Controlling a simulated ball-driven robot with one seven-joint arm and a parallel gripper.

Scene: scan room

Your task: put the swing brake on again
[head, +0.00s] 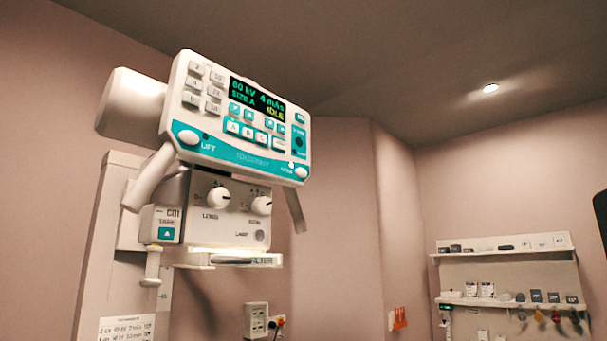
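A white and teal control panel (240,118) is on the head of an X-ray unit, tilted in the picture. Its dark display (257,97) reads "60 kV 4 mAs" and "IDLE". A round white button (188,137) sits at its lower left by the label "LIFT". Another round white button (302,172) sits at its lower right; its label is too small to read surely, and I cannot tell whether it is the swing brake. Grey handles (152,178) hang below the panel at both sides. My gripper is not in view.
Below the panel is a collimator box (225,215) with two knobs and a tray. A pale column (105,240) stands at left. A wall socket (256,320) is below. Shelves (505,257) with small items hang at right. A dark shape (601,215) is cut off at the right edge.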

